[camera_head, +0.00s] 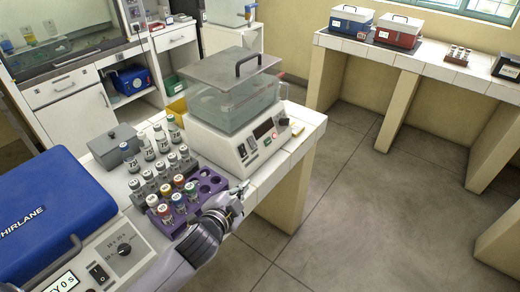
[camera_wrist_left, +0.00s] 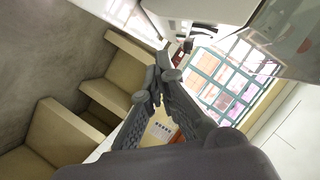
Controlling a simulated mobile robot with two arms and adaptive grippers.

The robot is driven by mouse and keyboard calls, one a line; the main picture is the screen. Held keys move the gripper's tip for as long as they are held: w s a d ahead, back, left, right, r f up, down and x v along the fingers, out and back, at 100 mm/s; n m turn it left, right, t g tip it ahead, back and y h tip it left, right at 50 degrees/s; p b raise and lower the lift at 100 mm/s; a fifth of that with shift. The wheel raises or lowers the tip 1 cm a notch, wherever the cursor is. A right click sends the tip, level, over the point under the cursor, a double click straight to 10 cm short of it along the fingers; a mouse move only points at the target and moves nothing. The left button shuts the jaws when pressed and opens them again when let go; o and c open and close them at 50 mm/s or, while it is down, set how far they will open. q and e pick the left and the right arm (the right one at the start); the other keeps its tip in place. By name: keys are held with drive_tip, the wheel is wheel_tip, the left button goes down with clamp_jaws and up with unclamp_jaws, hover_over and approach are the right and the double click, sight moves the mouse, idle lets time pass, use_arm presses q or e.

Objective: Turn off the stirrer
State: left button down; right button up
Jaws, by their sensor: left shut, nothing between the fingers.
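A white bench unit, seemingly the stirrer (camera_head: 215,148), stands at the middle of the near bench in the head view. It carries a clear tank under a grey lid with a black handle. Its front panel has knobs, a dark display (camera_head: 263,128) and a small red-lit button (camera_head: 273,135). My left gripper (camera_head: 238,192) is shut and empty, in front of and below that panel, near the bench edge and apart from the unit. Its closed fingers also show in the left wrist view (camera_wrist_left: 158,78). My right gripper is not in view.
A purple rack (camera_head: 212,197) of capped vials is close beside my left gripper, with several more vials behind it. A blue-lidded machine (camera_head: 50,212) with a switch and knob stands at the left. Open floor (camera_head: 350,200) lies to the right.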

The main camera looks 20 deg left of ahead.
sight(252, 143)
use_arm(q)
drive_tip(key=w+d+r+m+t+h, duration=0.1)
drive_tip(key=w+r+m+t+h, duration=0.1)
drive_tip(key=r, duration=0.3)
drive_tip(key=shift+w+d+m, duration=0.35)
drive_tip(key=shift+w+m, duration=0.25)
drive_tip(key=shift+w, duration=0.15)
drive_tip(key=w+a+f+p, duration=0.2)
drive_tip(key=w+f, duration=0.1)
drive_tip(key=w, duration=0.8)
drive_tip(key=shift+f, duration=0.3)
drive_tip(key=shift+d, duration=0.1)
